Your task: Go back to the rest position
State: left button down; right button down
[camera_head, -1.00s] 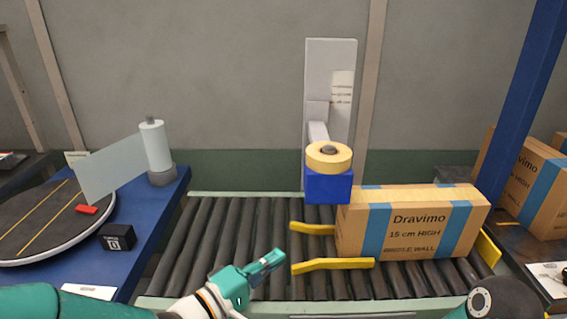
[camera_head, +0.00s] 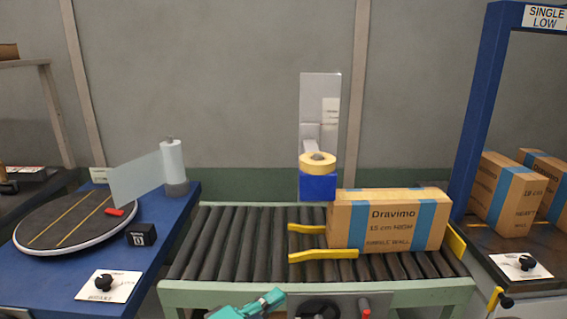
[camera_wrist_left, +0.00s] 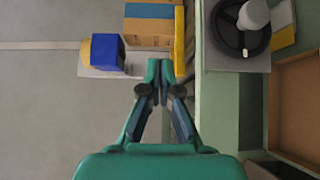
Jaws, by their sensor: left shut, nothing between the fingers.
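My left gripper (camera_head: 272,297) is a teal gripper at the bottom middle of the head view, in front of the roller conveyor's near rail. In the left wrist view its fingers (camera_wrist_left: 160,72) are together with nothing between them. A cardboard box (camera_head: 388,219) with blue bands, marked Dravimo, stands on the conveyor (camera_head: 240,240) between yellow guides (camera_head: 323,255). The box also shows in the left wrist view (camera_wrist_left: 148,30), beyond the fingertips and apart from them. My right gripper is not in view.
A tape head with a yellow roll (camera_head: 317,160) and blue body (camera_head: 318,187) stands behind the box. A round turntable (camera_head: 35,225) with a film roll (camera_head: 174,165) is on the blue table at left. More boxes (camera_head: 503,190) stand at right under a blue frame (camera_head: 478,100).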

pick_arm(q)
jog(key=s+a+f+n+g+y, duration=0.1)
jog(key=s+a+f+g+y, duration=0.15)
jog(key=f, duration=0.75)
jog(key=s+a+f+n+g+y, duration=0.1)
jog(key=a+f+y, duration=0.15)
jog(key=f, duration=0.65)
jog(key=s+a+f+n+g+y, duration=0.1)
jog(key=a+f+y, duration=0.15)
jog(key=f, duration=0.75)
jog(key=s+a+f+m+g+y, duration=0.1)
jog(key=s+f+m+g, duration=0.35)
jog(key=s, duration=0.35)
jog(key=s+a+f+m+g+y, duration=0.1)
jog(key=s+a+f+m+g, duration=0.15)
jog(key=s+f+m, duration=0.45)
notch_tip(320, 180, up, 23)
jog(key=s+n+p, duration=0.1)
jog(key=n+p, duration=0.1)
jog(key=p, duration=1.9)
jog(key=shift+d+p, duration=0.4)
jog(key=shift+s+g+h, duration=0.1)
jog(key=shift+g+h, duration=0.15)
